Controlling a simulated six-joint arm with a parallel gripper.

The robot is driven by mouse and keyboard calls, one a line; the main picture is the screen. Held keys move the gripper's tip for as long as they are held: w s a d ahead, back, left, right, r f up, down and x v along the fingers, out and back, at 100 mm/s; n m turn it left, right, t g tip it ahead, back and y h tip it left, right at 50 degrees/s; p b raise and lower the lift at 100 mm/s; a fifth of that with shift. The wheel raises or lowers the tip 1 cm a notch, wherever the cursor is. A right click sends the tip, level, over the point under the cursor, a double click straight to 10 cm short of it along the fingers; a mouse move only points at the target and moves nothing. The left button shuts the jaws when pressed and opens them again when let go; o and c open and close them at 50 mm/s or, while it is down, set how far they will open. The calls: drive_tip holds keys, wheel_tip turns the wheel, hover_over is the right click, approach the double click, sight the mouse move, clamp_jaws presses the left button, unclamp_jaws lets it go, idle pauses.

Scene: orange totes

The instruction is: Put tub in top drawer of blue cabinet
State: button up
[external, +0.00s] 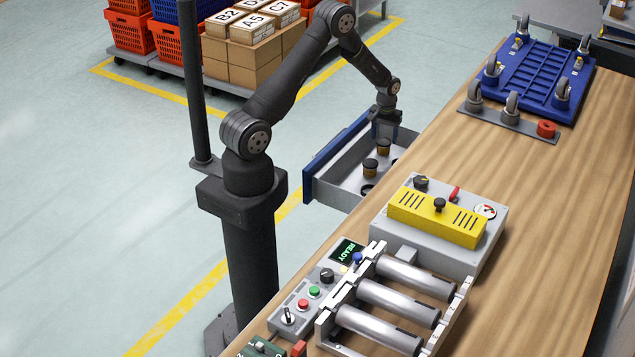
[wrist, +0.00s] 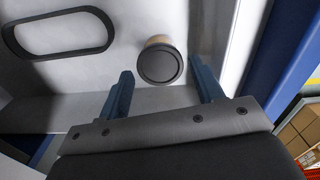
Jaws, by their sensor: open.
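The drawer (external: 340,178) is pulled out, with a blue front and a grey inside. Two small tan tubs with dark tops show in it: one tub (external: 383,147) just below my gripper (external: 384,131), and another tub (external: 370,167) nearer the camera. My gripper points down over the drawer with its blue fingers apart. In the wrist view, one round dark-lidded tub (wrist: 159,64) shows in the gap between the fingertips (wrist: 164,80); it looks unheld. I cannot tell which of the two it is. The cabinet body is mostly hidden by the bench.
A black oval ring (wrist: 60,34) lies in the drawer. The wooden bench (external: 540,190) borders it on the right, holding a grey machine with a yellow cover (external: 435,218), a roller unit (external: 395,300) and a blue wheeled platform (external: 535,80). Open floor lies left.

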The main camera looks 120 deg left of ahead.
sight(384, 141)
wheel_tip(384, 141, up, 8)
drive_tip(key=shift+r, duration=0.25)
wheel_tip(384, 141, down, 12)
drive_tip(key=shift+f, duration=0.25)
drive_tip(key=shift+r, duration=2.05)
